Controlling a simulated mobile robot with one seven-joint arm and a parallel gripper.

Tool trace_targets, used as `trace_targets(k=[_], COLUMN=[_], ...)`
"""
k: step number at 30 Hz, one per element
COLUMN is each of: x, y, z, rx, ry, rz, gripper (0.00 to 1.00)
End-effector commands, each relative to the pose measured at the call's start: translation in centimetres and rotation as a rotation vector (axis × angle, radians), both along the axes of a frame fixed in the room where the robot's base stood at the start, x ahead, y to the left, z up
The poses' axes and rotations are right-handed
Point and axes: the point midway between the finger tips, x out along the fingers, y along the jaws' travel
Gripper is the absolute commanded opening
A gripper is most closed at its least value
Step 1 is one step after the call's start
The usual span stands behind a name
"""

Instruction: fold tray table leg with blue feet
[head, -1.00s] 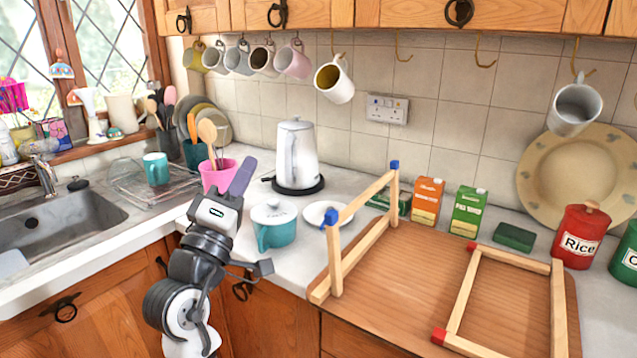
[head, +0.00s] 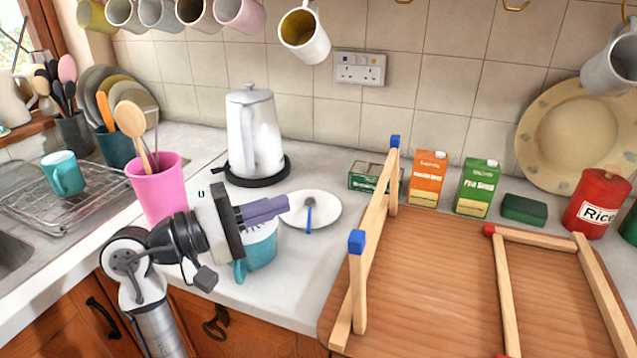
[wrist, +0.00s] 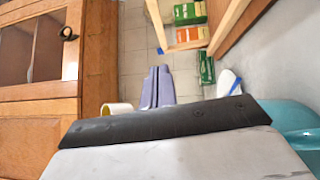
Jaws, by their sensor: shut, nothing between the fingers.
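The tray table (head: 450,262) lies on the counter with its wooden underside up. Its leg frame with blue feet (head: 358,290) stands upright at the board's left side, the near blue foot (head: 357,241) and far blue foot (head: 395,141) on top. The other leg frame, with red feet (head: 503,290), lies flat on the board. My gripper (head: 284,206) is shut and empty, pointing right, left of the blue-footed leg and apart from it. In the wrist view, the shut purple fingers (wrist: 158,76) point toward a wooden leg frame with a blue foot (wrist: 160,50).
A white plate (head: 325,210), a kettle (head: 252,135) and a pink utensil pot (head: 160,195) stand nearby. Cartons (head: 428,180) and a red rice tin (head: 590,205) line the back. Mugs hang above.

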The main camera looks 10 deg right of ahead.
Motion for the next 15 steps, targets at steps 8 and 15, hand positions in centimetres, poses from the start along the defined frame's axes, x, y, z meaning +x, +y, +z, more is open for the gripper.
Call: trace_targets(k=[8, 15], x=[0.5, 1.6], y=[-3.6, -8.6], z=[0.5, 0.9], rx=[0.001, 0.001], ry=[0.004, 0.002], rz=[-0.008, -0.007], gripper=[0.0, 0.0])
